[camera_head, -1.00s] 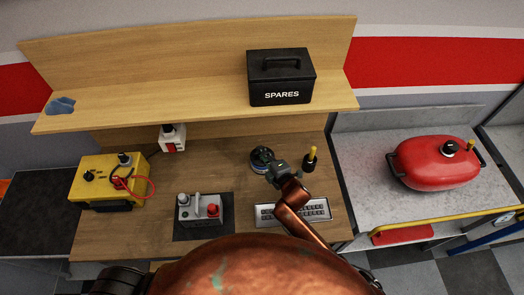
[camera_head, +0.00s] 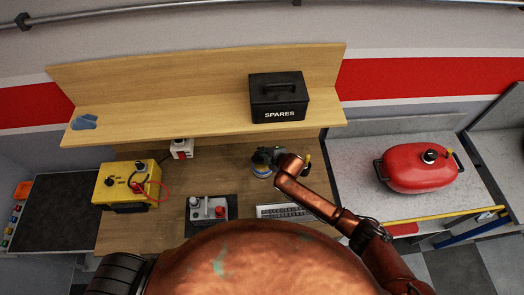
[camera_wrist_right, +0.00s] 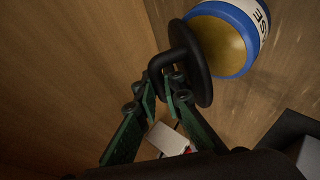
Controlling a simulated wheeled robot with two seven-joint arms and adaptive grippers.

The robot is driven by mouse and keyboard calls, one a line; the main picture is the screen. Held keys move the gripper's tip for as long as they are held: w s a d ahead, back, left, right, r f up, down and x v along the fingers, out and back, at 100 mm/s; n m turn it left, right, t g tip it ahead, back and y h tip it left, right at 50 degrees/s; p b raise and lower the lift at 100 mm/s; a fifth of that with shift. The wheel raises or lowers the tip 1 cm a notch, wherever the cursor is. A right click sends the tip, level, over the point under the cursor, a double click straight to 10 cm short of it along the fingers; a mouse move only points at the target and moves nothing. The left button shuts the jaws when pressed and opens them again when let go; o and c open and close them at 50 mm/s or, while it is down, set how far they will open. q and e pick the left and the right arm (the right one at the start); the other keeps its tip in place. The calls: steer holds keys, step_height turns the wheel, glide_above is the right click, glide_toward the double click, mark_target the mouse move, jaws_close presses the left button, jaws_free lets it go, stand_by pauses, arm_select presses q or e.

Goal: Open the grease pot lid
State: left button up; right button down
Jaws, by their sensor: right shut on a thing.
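The grease pot (camera_head: 261,168) stands on the wooden bench, partly hidden by my right arm in the head view. In the right wrist view the grease pot (camera_wrist_right: 242,22) is white with a blue rim, and yellow grease shows inside its mouth. The black round lid (camera_wrist_right: 203,68) is tilted away from the mouth, covering part of it; I cannot tell whether it still touches the rim. My right gripper (camera_wrist_right: 167,85) is shut on the lid's loop handle (camera_wrist_right: 181,44). In the head view the right gripper (camera_head: 280,158) is beside the pot. My left gripper is not in view.
A yellow box with a red cable (camera_head: 125,185) and a grey switch box (camera_head: 207,208) stand left on the bench. A keyboard-like tray (camera_head: 283,212) lies in front. A black SPARES box (camera_head: 279,97) sits on the shelf; a red tank (camera_head: 418,168) is on the right.

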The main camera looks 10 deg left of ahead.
steer(key=shift+w+r+p, duration=0.1)
steer(key=shift+w+p, duration=0.1)
steer(key=shift+p, duration=0.1)
stand_by(0.4)
steer(key=c, duration=2.3)
jaws_free()
steer(key=v, duration=1.2)
steer(key=shift+w+r, duration=0.15)
steer(key=shift+o, duration=0.6)
steer(key=shift+a, duration=0.1)
